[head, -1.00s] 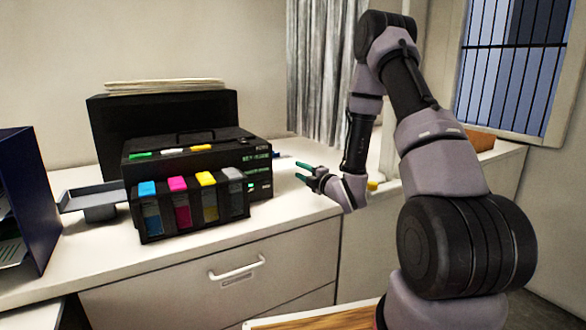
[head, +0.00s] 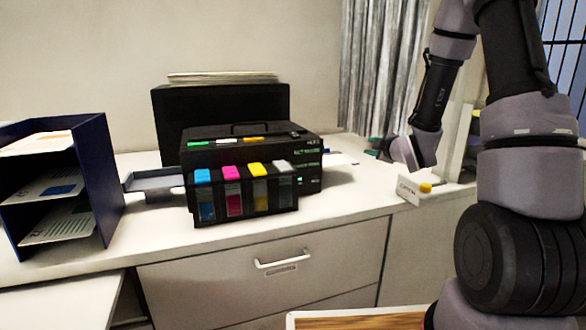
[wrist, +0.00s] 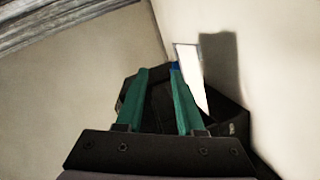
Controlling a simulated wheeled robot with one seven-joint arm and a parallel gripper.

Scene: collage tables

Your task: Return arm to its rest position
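My gripper (head: 376,148) is at the right of the black printer (head: 250,150), apart from it and near the grey curtain. In the head view its fingers are small and partly hidden by my wrist. In the wrist view, the two green fingers of my gripper (wrist: 159,72) stand apart, with nothing held between them. A black object (wrist: 232,118) shows beyond them, beside a pale wall. My arm reaches in from the right side of the head view.
Four ink tanks (head: 245,190) in cyan, magenta, yellow and grey sit at the printer's front. A blue paper tray (head: 108,190) stands at left. A small white sign (head: 408,190) and a yellow piece (head: 426,188) are below my wrist. The counter front (head: 330,215) is clear.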

